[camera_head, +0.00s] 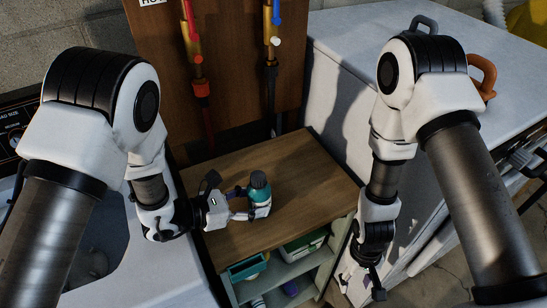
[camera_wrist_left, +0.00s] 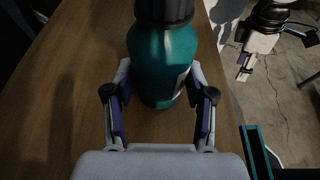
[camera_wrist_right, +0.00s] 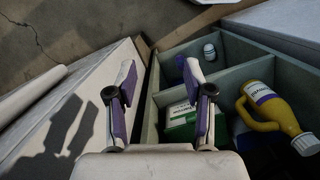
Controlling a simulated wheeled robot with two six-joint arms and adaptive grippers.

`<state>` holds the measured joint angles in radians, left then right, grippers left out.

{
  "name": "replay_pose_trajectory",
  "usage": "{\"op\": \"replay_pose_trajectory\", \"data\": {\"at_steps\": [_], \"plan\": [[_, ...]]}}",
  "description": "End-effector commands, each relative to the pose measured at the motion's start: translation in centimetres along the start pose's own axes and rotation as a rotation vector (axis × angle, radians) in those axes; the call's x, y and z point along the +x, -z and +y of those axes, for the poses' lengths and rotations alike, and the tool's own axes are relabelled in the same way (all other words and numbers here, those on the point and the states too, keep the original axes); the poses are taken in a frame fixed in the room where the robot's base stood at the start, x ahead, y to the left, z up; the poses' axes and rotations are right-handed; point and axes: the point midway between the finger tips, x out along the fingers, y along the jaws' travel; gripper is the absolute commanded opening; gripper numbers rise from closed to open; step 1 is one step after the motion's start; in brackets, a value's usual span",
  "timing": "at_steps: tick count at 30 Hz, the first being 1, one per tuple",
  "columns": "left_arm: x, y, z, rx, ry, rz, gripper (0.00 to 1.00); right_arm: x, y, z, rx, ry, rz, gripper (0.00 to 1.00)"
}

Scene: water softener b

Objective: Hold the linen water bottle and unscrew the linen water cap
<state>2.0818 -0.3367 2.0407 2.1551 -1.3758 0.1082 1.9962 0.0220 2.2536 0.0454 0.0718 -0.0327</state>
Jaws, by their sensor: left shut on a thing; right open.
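The linen water bottle (camera_head: 260,193) is teal with a pale label and stands upright on the wooden top of the small cabinet. It fills the upper middle of the left wrist view (camera_wrist_left: 163,65). Its dark cap (camera_head: 259,179) is on top, and the cap's upper part is cut off in the left wrist view (camera_wrist_left: 165,10). My left gripper (camera_head: 250,206) is shut on the bottle's body from the left, below the cap. My right gripper (camera_head: 365,285) is open and empty, low and to the right of the cabinet; its fingers point over the shelves in the right wrist view (camera_wrist_right: 160,85).
The wooden top (camera_head: 315,180) is clear right of the bottle. Below it, open shelves (camera_wrist_right: 228,75) hold a yellow jug (camera_wrist_right: 268,108), a green-and-white box (camera_wrist_right: 181,120) and a small bottle (camera_wrist_right: 209,51). A white appliance (camera_head: 345,75) stands at right. Pipes with valves rise behind.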

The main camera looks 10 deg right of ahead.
Motion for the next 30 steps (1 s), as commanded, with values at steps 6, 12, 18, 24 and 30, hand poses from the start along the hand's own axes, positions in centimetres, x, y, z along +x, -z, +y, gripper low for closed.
{"op": "replay_pose_trajectory", "data": {"at_steps": [6,12,18,24,30], "plan": [[0.0,0.3,-0.1,-0.003,0.002,0.006,0.0,-11.0,4.5,-1.6,0.027,0.038,-0.157,0.52],[0.0,0.3,-0.1,-0.003,0.002,0.006,0.0,-21.9,9.1,-9.0,0.63,0.234,-0.232,0.52],[0.0,0.3,-0.1,-0.003,0.002,0.006,0.0,-29.8,11.8,-15.6,1.032,0.44,-0.347,0.52],[0.0,0.3,-0.1,-0.003,0.002,0.006,0.0,-32.0,12.3,-17.6,1.131,0.502,-0.403,0.52],[0.0,0.3,-0.1,-0.003,0.002,0.006,0.0,-30.4,12.2,-18.6,1.131,0.497,-0.405,0.52]]}}
